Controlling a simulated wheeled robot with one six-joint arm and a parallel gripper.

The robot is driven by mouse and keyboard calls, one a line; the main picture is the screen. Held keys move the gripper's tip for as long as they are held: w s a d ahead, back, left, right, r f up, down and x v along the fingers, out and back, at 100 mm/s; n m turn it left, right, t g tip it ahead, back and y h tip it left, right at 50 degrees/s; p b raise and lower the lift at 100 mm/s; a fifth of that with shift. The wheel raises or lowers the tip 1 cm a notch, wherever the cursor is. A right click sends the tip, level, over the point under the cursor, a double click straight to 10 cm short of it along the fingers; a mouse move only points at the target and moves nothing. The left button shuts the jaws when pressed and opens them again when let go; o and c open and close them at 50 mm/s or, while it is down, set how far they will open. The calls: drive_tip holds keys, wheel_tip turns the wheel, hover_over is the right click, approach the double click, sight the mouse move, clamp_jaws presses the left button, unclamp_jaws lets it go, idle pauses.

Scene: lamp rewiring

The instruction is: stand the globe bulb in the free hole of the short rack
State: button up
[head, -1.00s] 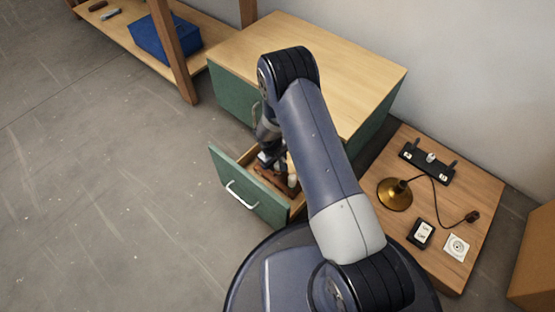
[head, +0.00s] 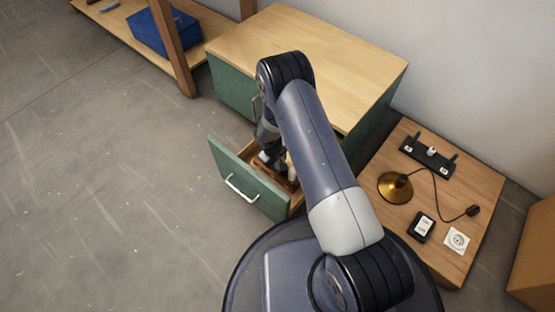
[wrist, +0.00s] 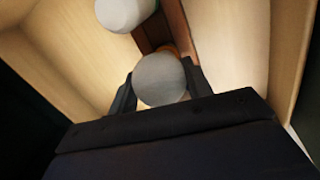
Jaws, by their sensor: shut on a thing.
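My gripper (wrist: 160,85) is shut on a round, grey-white globe bulb (wrist: 161,78), with one dark finger on each side of it. In the head view my gripper (head: 272,158) is down inside the open green-fronted drawer (head: 247,181). A brown wooden rack (wrist: 176,22) lies in the drawer behind the held bulb; part of it also shows in the head view (head: 286,183). The bulb's lower end, the free hole and any contact between bulb and rack are hidden. A second white rounded bulb (wrist: 122,12) is beside the rack's far part, at the top edge.
Pale drawer walls (wrist: 240,45) stand close on both sides of my gripper. The cabinet top (head: 320,60) above is bare. A side table (head: 405,245) at right holds a brass lamp base (head: 395,187), a black holder (head: 427,156) and a socket plate (head: 456,240).

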drive_tip(key=shift+f, duration=0.2)
idle(0.5)
drive_tip(key=o, duration=1.2)
drive_tip(key=shift+c, duration=0.2)
drive_tip(key=r+p, duration=0.1)
drive_tip(key=r, duration=0.2)
drive_tip(key=s+a+r+p, duration=0.1)
drive_tip(key=r+p, duration=0.1)
drive_tip(key=r, duration=0.2)
drive_tip(key=r+p, duration=0.1)
drive_tip(key=r, duration=0.2)
drive_tip(key=shift+s+a+r+p, duration=0.2)
drive_tip(key=shift+a+r+p, duration=0.1)
drive_tip(key=shift+a+p, duration=0.05)
drive_tip(key=shift+f, duration=0.1)
drive_tip(key=f+b, duration=0.1)
drive_tip(key=f, duration=0.2)
drive_tip(key=w+d+f+b, duration=0.1)
drive_tip(key=f+b, duration=0.1)
drive_tip(key=f, duration=0.2)
drive_tip(key=f+b, duration=0.1)
drive_tip(key=f, duration=0.2)
drive_tip(key=shift+w+d+f+b, duration=0.15)
drive_tip(key=shift+d+f+b, duration=0.05)
drive_tip(key=shift+d+b, duration=0.2)
drive_tip(key=shift+r, duration=0.2)
